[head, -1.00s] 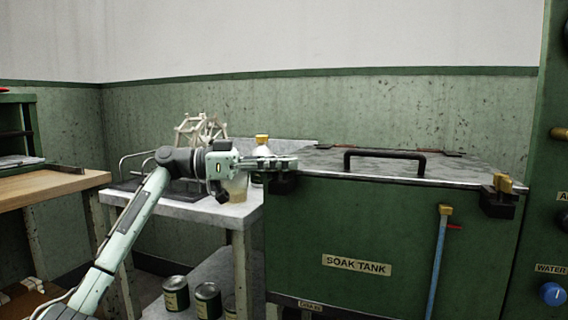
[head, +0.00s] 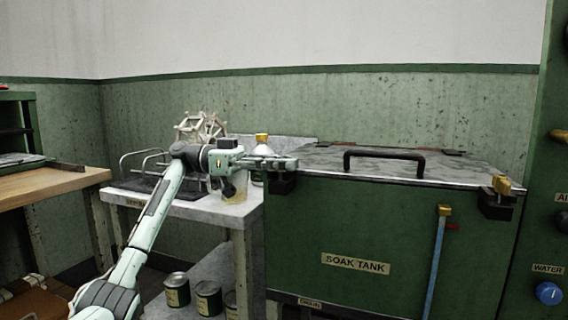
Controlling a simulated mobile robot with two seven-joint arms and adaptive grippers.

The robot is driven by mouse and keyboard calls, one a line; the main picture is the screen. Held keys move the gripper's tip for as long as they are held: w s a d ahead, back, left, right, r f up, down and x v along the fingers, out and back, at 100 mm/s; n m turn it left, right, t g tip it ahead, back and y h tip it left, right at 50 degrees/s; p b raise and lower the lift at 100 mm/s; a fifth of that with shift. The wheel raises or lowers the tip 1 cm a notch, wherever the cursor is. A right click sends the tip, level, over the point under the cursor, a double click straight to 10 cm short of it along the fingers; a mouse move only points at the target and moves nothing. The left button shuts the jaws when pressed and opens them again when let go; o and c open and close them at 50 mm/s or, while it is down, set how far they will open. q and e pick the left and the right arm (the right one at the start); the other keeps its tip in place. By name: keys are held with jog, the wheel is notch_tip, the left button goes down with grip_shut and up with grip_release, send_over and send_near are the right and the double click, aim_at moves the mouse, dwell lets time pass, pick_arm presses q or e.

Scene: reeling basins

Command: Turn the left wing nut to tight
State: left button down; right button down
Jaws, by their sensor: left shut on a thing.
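My left gripper (head: 284,163) is at the left front corner of the soak tank's lid, its fingers pointing right. It is shut at the spot above the dark left clamp bracket (head: 281,183). The left wing nut is hidden by the fingers. The right wing nut (head: 502,185) is brass and sits on its dark bracket at the tank's right front corner. The green soak tank (head: 390,235) has its grey lid (head: 400,165) down. My right gripper is not in view.
A black handle (head: 384,154) stands up from the lid. Left of the tank, a pale side table (head: 190,208) holds a reel, a wire rack, a beaker and a brass-capped bottle (head: 262,143). Several cans (head: 208,300) stand below. A control panel with knobs (head: 549,292) is at right.

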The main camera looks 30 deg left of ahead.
pick_arm(q)
jog(key=c, duration=1.5)
grip_release()
jog(key=shift+c, duration=0.2)
jog(key=v, duration=1.2)
